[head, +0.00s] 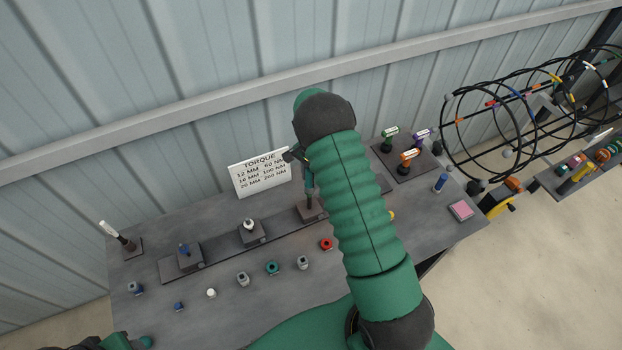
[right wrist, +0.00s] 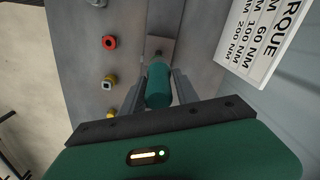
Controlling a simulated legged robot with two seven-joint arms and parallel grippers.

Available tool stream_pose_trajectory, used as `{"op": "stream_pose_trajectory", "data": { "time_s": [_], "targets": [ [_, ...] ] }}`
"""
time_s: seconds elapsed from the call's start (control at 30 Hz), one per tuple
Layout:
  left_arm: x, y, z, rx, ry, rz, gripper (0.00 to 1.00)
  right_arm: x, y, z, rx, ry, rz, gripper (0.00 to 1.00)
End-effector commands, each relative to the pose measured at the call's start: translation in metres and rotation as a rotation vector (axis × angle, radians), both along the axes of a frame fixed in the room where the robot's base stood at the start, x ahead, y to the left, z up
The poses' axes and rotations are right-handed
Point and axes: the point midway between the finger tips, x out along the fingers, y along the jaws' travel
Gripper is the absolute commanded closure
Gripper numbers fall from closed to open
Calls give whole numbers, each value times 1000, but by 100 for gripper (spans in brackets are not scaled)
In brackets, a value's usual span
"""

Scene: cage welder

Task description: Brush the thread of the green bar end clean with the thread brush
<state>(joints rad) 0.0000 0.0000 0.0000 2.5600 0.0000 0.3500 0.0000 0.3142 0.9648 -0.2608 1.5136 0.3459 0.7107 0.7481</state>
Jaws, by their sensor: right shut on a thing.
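My right gripper (head: 309,178) is over the middle of the bench, its fingers pointing down. In the right wrist view the gripper (right wrist: 158,92) is shut on a teal cylinder (right wrist: 158,84). The cylinder stands in line with a grey block (right wrist: 160,48) that has a dark spot on it. In the head view a thin dark shaft (head: 310,199) shows between the fingers and this block (head: 312,212). I cannot tell whether the teal cylinder is the thread brush or the green bar end. The thread is hidden. A dark upright tool with a white tag (head: 127,243) stands at the far left.
Blocks with a blue piece (head: 184,250) and a white piece (head: 249,225) stand on a dark rail. Several coloured small parts lie in front, including a red ring (head: 326,244). A torque sign (head: 262,175) leans behind. Tagged tools stand on a dark board (head: 418,168) at right.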

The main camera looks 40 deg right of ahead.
Motion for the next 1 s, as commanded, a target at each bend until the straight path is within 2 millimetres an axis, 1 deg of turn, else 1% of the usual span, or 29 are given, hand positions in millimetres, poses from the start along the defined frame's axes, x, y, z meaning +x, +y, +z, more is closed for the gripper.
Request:
{"op": "stream_pose_trajectory", "data": {
  "time_s": [0.1,0.4,0.53,0.63,0.87,0.93,1.0],
  "targets": [
    [0,0,-6,0,0,0,53,0,-1,-1,0,-2,177,100],
    [0,0,-12,0,0,0,53,-1,-1,-1,0,1,641,100],
    [0,0,-13,0,0,0,53,-2,-1,0,-1,2,800,100],
    [0,0,-13,0,0,0,53,-2,-1,0,-1,3,841,100],
    [0,0,-13,0,0,0,53,-2,-2,0,-1,5,830,100],
    [0,0,-12,0,0,0,53,-3,-2,1,-1,6,776,100],
    [0,0,-10,0,0,0,53,-3,-2,1,-2,7,674,100]
  ]
}}
